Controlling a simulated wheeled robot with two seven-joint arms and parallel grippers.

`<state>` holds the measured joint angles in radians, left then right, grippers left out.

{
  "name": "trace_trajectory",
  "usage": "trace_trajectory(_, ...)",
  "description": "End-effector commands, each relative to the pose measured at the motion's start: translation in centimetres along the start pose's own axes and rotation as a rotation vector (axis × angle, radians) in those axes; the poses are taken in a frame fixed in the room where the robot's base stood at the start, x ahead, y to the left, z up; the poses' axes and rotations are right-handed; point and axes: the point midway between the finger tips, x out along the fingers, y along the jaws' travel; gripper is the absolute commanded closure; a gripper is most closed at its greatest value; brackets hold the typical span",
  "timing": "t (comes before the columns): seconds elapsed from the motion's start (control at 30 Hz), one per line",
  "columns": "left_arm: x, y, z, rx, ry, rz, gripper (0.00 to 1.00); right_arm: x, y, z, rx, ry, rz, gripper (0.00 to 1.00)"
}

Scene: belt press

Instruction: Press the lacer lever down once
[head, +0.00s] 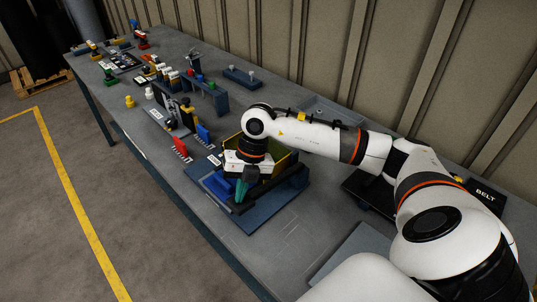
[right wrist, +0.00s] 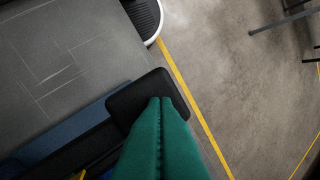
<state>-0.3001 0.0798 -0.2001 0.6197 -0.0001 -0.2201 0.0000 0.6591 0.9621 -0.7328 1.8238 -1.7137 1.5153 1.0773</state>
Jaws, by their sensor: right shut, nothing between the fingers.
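The lacer stands on a blue base plate (head: 252,224) near the table's front edge. It has a yellow body (head: 287,163) partly hidden behind my right arm. Its black lever (head: 275,192) runs along the near side and ends in a wide black pad, seen in the right wrist view (right wrist: 122,101). My right gripper (head: 240,198) has green fingers, shut together and empty, pointing down at the pad end. In the right wrist view the fingertips (right wrist: 160,100) overlap the pad; I cannot tell whether they touch it. My left gripper is not in view.
Several small fixtures fill the far table. A dark device marked BELT (head: 485,196) lies at the right. The grey tabletop (head: 282,240) is clear in front of the lacer. A ribbed wall runs behind.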

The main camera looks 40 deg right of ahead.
Motion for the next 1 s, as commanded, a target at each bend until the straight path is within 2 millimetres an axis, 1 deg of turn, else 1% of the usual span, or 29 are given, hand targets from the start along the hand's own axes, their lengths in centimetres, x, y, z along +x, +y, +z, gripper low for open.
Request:
trace_trajectory(0.03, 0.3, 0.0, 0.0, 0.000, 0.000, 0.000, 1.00, 0.5, 0.1, 0.0, 0.000, -0.002, 0.001, 1.00)
trace_trajectory(0.33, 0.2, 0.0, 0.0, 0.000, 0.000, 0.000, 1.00, 0.4, 0.1, 0.0, 0.000, -0.001, 0.001, 1.00)
trace_trajectory(0.47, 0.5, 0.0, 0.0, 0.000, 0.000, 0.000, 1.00, 0.7, 0.1, 0.0, 0.000, -0.002, 0.001, 1.00)
trace_trajectory(0.77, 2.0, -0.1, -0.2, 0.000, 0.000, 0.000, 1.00, 2.8, 0.6, -0.2, 0.000, -0.002, 0.002, 1.00)
trace_trajectory(1.0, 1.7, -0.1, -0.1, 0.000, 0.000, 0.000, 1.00, 2.4, 0.5, -0.2, 0.000, -0.001, 0.002, 1.00)
